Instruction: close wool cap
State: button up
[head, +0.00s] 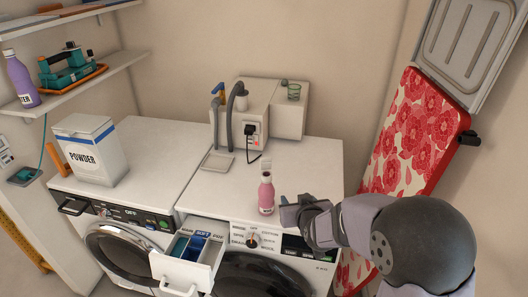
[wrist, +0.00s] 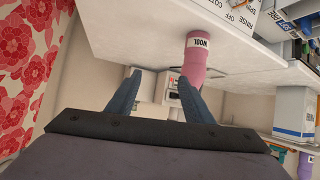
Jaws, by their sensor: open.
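The pink wool bottle (head: 266,194) stands upright on top of the right-hand washing machine, near its front edge. A pale piece shows at its top, too small to tell whether it is a closed cap. In the wrist view the bottle (wrist: 196,60) appears upside down, its WOOL label readable. My gripper (head: 286,208) is just to the right of the bottle in the head view. In the wrist view my gripper (wrist: 162,82) has its two fingers apart with nothing held between them. The right finger overlaps the bottle's top end, hiding part of it; contact cannot be told.
An open detergent drawer (head: 188,258) sticks out at the front. A powder box (head: 88,150) stands on the left machine. A grey hose and plug unit (head: 240,115) is behind the bottle. A red floral ironing board (head: 408,140) leans at the right.

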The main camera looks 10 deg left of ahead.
aim_at(266, 160)
jog(key=w+a+r+t+y, duration=0.1)
jog(key=a+r, duration=0.1)
jog(key=a, duration=0.1)
jog(key=w+a+r+t+y+b, duration=0.1)
jog(key=w+a+r+t, duration=0.1)
jog(key=a, duration=0.1)
jog(key=w+a+r+t+y, duration=0.1)
jog(key=a+r+t, duration=0.1)
jog(key=a+r, duration=0.1)
jog(key=shift+w+a+b, duration=0.15)
jog(key=shift+a+b, duration=0.05)
jog(key=shift+b, duration=0.1)
jog(key=shift+r, duration=0.25)
jog(key=p+x, duration=0.3)
jog(key=x, duration=0.4)
jog(key=shift+w, duration=0.2)
jog(key=shift+a+r, duration=0.1)
jog(key=c, duration=1.1)
